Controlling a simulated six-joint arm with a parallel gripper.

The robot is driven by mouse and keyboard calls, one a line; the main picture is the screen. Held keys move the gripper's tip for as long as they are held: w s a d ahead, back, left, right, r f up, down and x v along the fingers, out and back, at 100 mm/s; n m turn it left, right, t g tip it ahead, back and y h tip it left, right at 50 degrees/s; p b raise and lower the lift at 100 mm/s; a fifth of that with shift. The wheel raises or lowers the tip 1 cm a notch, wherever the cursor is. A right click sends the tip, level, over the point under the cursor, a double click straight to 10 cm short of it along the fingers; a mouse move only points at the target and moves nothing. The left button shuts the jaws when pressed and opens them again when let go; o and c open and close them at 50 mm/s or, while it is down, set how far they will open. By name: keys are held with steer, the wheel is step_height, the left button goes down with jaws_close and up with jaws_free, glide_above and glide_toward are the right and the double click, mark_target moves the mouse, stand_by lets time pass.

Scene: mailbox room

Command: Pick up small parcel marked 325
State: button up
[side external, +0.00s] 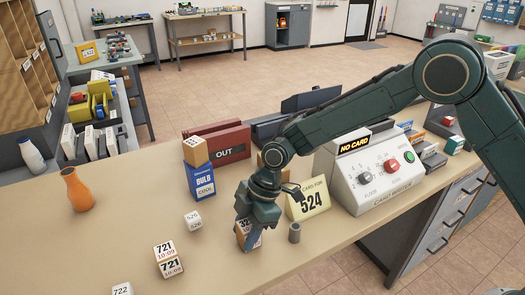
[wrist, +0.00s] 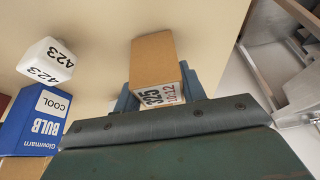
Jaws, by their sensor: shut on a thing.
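The small parcel marked 325 is a brown cardboard box with a white printed label. In the wrist view the parcel (wrist: 156,62) sits between the two blue-grey fingers of my gripper (wrist: 160,94), its label reading 325 and 10:12. In the side external view the parcel (side external: 243,234) is partly hidden by my gripper (side external: 250,228), which is shut on it and points down at the counter. I cannot tell whether the parcel touches the counter.
A card reading 524 (side external: 308,199) and a small grey cylinder (side external: 294,233) stand close on the right, before the card writer (side external: 370,175).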

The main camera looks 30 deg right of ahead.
mark_target(245, 225)
step_height(245, 225, up, 20)
steer(key=shift+f, duration=0.15)
stand_by(0.4)
steer(key=shift+w, duration=0.1)
stand_by(0.5)
